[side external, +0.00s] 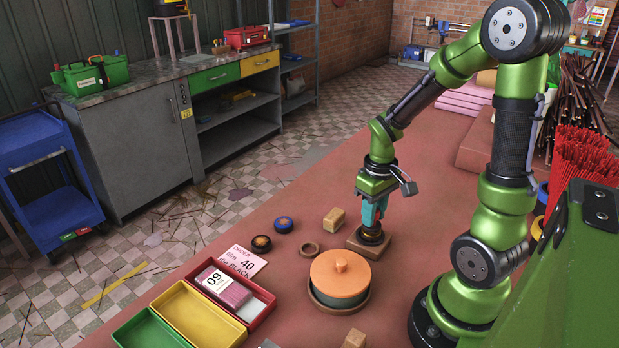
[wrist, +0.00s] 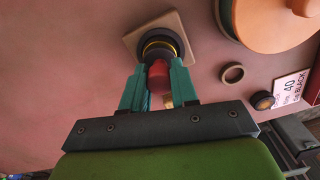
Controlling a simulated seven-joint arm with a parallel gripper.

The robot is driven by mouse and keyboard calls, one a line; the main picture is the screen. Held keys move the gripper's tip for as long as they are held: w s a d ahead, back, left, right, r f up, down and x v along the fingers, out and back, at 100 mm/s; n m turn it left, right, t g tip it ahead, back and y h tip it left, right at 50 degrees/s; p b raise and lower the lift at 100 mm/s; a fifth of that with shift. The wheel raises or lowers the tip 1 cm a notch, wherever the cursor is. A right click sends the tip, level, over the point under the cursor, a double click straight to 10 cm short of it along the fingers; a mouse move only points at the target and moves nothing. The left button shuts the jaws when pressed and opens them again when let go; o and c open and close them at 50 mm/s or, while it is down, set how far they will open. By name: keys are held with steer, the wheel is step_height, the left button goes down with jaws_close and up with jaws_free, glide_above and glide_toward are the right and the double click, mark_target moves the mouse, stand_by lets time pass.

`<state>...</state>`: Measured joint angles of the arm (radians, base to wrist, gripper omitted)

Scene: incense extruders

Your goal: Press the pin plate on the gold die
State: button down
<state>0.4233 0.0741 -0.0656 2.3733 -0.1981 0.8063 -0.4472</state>
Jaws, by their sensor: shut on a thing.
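My gripper (side external: 374,217) is shut and points down over a square wooden block (side external: 352,245) on the red table. In the wrist view its teal fingers (wrist: 160,88) close around a red cylindrical handle (wrist: 157,72), which I take to be the pin plate's. Below the handle is a dark round piece with a gold ring (wrist: 162,46), the gold die as far as I can tell, on the wooden block (wrist: 140,26). The handle's lower end meets or hangs just over the dark piece; I cannot tell which. The pins are hidden.
Close by are a lidded clay pot (side external: 340,277), a small ring (side external: 309,251), a blue-topped disc (side external: 284,224), an orange-topped disc (side external: 261,243) and a wooden block (side external: 334,219). Red, yellow and green trays (side external: 197,313) and a "40 BLACK" card (side external: 242,262) lie at the left.

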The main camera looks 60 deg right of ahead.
steer(key=shift+f, duration=0.6)
stand_by(1.7)
steer(key=shift+r, duration=3.55)
